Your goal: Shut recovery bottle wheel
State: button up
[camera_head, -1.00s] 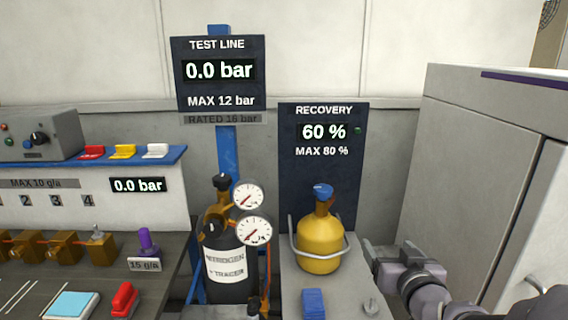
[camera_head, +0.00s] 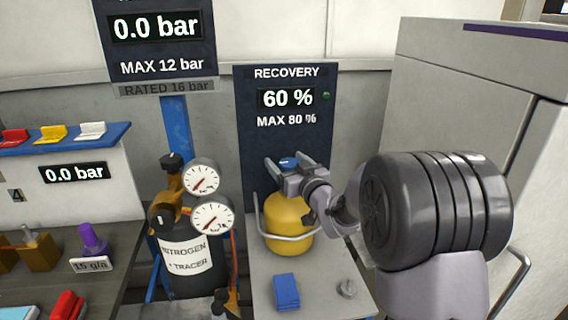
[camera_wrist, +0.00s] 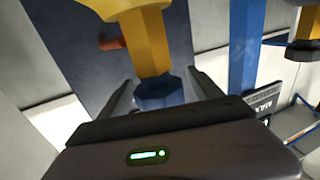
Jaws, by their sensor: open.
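The recovery bottle (camera_head: 283,218) is a yellow cylinder with a wire handle, standing on a grey stand under the RECOVERY sign. Its blue wheel (camera_head: 289,163) sits on top of the valve. My gripper (camera_head: 290,164) is at the wheel, with one finger on each side of it. In the wrist view the wheel (camera_wrist: 158,92) shows between the two open fingers (camera_wrist: 160,95), with the yellow valve neck (camera_wrist: 148,42) beyond it. I cannot tell whether the fingers touch the wheel. My wrist hides part of the bottle's right side.
The RECOVERY sign (camera_head: 286,135) stands close behind the bottle and reads 60 %, max 80 %. A black nitrogen bottle (camera_head: 187,248) with gauges stands to the left. A grey cabinet (camera_head: 450,95) is at right.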

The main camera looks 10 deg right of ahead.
jog(key=shift+x, duration=0.85)
jog(key=c, duration=1.4)
